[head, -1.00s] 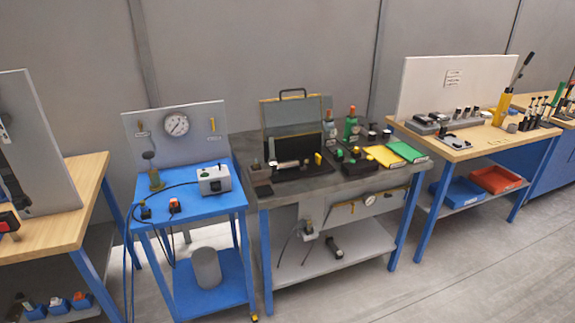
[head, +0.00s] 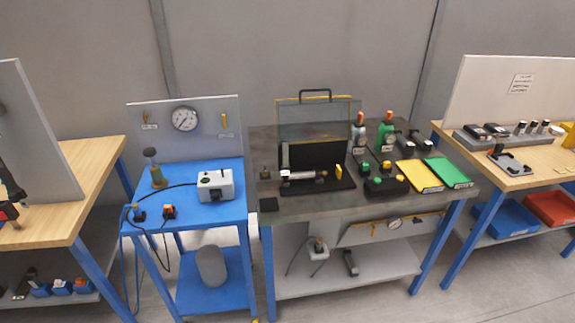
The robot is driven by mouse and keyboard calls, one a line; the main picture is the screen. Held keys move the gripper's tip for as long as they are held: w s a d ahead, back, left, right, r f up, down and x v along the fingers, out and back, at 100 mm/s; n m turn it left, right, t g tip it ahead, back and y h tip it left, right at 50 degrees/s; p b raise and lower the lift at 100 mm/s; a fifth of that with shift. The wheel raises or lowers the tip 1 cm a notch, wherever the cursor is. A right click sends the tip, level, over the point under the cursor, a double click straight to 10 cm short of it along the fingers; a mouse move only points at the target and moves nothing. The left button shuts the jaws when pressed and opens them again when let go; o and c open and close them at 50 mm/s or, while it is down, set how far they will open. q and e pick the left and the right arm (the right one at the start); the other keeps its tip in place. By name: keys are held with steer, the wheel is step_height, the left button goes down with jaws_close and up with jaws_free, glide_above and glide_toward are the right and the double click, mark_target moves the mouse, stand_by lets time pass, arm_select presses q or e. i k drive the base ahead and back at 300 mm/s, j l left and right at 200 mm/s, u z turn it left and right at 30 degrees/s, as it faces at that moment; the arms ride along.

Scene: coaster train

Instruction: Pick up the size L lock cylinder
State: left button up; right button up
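I cannot pick out the size L lock cylinder for certain. Several small dark and silver pieces stand on a long grey rack (head: 508,140) on the right wooden bench (head: 475,157), too small to read any size mark. A grey fixture (head: 511,163) lies in front of the rack. A silver cylindrical piece (head: 303,176) lies across the black tray on the middle bench; I cannot tell whether it is a lock part. Neither of my grippers shows in the head view.
The dark middle bench (head: 300,207) carries an open case (head: 318,118), bottles, and yellow (head: 419,176) and green (head: 447,172) sheets. A blue cart (head: 190,221) with a gauge panel stands left of it. A wooden bench (head: 75,165) stands far left. Grey floor shows in front on the right.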

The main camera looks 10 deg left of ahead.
mark_target(314, 174)
steer(key=i+l+u, duration=0.25)
steer(key=l, duration=0.25)
steer(key=i+l+u, duration=0.3)
steer(key=l, duration=0.2)
steer(key=l+u, duration=0.25)
steer(key=l, duration=0.25)
steer(key=i+l+u, duration=0.15)
steer(key=l+u, duration=0.15)
steer(key=l, duration=0.3)
steer(key=l+u, duration=0.25)
steer(key=l, duration=0.35)
